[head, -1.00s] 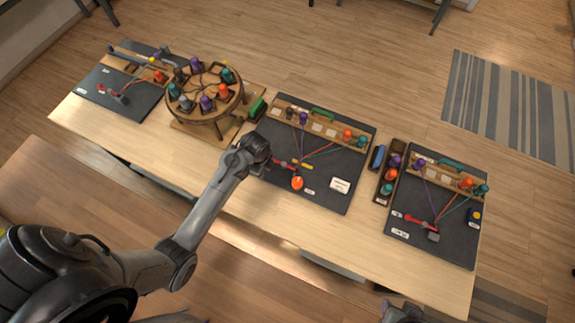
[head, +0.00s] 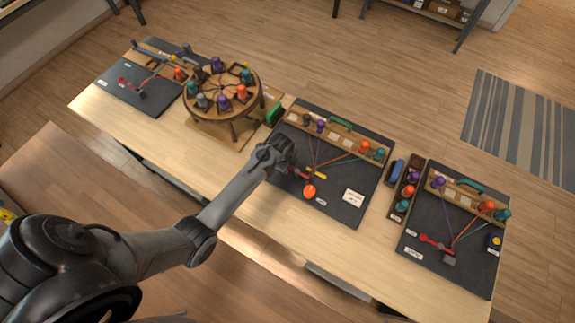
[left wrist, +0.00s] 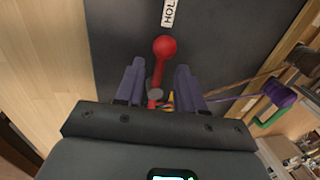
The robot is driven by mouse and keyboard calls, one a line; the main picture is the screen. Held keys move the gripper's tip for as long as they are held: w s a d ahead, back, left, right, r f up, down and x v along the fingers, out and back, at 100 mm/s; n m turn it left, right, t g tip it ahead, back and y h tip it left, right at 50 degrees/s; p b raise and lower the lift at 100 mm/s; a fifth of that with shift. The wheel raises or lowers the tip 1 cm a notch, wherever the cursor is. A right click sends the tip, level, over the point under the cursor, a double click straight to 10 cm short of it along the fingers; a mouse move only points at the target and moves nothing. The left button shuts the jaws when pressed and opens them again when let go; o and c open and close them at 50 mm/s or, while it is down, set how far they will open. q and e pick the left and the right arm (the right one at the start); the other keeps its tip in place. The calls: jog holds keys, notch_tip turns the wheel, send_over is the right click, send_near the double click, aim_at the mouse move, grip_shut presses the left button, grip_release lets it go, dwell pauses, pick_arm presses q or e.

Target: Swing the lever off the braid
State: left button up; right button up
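My left gripper (head: 287,158) reaches over the left edge of the middle dark board (head: 335,210). The lever's round red knob (left wrist: 165,47) lies just beyond the fingertips. Coloured cords (head: 333,160) run from the bobbin rack down towards the lever; where they meet it is hidden. My right gripper is not in view.
A round braiding stand (head: 228,116) with several bobbins stands left of the board. A white card (head: 353,196) lies on the board. Another board (head: 470,270) with a red lever is at right. Bare tabletop (head: 340,262) lies in front.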

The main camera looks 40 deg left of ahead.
pick_arm(q)
jog(key=shift+f, duration=0.5)
jog(key=shift+w, duration=0.1)
grip_shut()
